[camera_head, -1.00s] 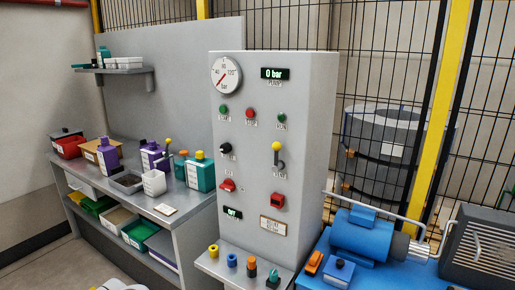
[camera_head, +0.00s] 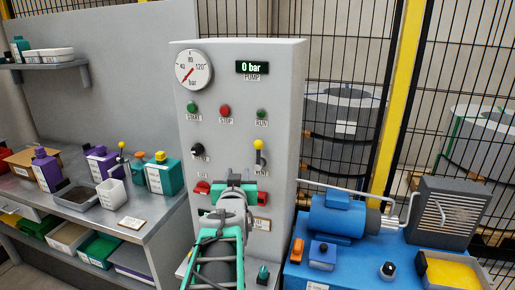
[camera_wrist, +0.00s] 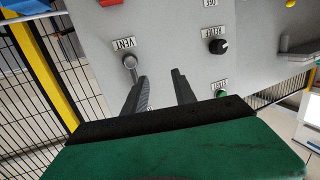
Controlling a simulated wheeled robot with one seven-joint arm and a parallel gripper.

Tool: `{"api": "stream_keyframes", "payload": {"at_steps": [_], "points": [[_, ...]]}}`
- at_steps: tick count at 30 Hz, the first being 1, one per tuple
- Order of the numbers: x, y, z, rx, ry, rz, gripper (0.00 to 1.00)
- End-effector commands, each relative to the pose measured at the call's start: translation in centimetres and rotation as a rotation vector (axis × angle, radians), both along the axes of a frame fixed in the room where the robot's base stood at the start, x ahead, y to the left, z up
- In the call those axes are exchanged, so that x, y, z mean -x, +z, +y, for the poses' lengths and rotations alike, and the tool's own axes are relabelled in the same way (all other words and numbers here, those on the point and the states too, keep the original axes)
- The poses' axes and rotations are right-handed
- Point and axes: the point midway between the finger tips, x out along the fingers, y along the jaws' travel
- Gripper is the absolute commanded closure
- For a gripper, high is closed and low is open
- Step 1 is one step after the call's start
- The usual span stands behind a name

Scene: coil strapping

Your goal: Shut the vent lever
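The vent lever (camera_head: 259,153) is on the grey panel above its VENT label. It has a yellow ball at the top and stands roughly upright. In the wrist view, turned about upside down, its grey round base (camera_wrist: 129,62) shows below the VENT label. The rest of the lever is mostly behind the left finger there. My gripper (camera_wrist: 160,78) is open and empty, its two black fingers pointing at the panel. The left finger overlaps the lever's line; I cannot tell whether they touch.
The pump display (camera_head: 252,68) reads 0 bar. A blue motor (camera_head: 339,215) stands right of the panel, a cluttered bench (camera_head: 150,225) left.

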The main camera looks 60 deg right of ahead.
Motion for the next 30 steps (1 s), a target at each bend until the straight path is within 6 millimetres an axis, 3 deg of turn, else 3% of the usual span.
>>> {"api": "stream_keyframes", "payload": {"at_steps": [1,2,5,18,27,30], "points": [[2.3,1.2,-1.5,0.044,-0.052,-0.02,0.67],[3.1,1.8,-2.1,0.067,-0.071,-0.029,0.67],[4.2,2.6,-3.2,0.101,-0.099,-0.042,0.67],[1.7,2.6,-9.6,0.101,-0.096,-0.043,0.67],[1.5,2.5,-10.0,0.103,-0.095,-0.044,0.67],[1.5,2.5,-10.0,0.103,-0.095,-0.044,0.75]]}}
